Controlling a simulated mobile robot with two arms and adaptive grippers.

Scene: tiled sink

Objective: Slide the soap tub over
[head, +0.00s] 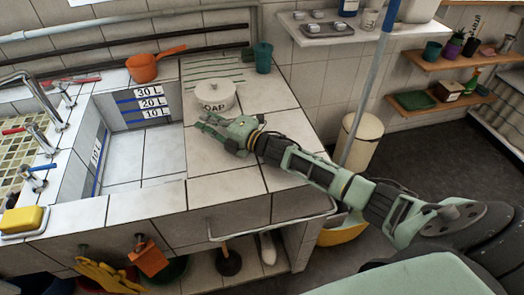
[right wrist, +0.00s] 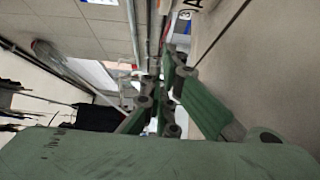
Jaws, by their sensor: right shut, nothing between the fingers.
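The soap tub (head: 215,98) is a white round tub marked "SOAP" with a lid. It stands upright on the tiled counter (head: 222,187) to the right of the sink basin. My right gripper (head: 203,123) is shut and empty, low over the counter, just in front of the tub on the near side. I cannot tell whether it touches the tub. In the right wrist view the green fingers (right wrist: 160,95) show close up, and the tub is not clear there. My left gripper is not in view.
The sink basin (head: 140,158) with level marks is left of the tub. An orange pot (head: 142,68) stands behind it. A green striped mat (head: 210,77) and a teal cup (head: 263,58) are behind the tub. A yellow sponge (head: 22,219) lies at the front left.

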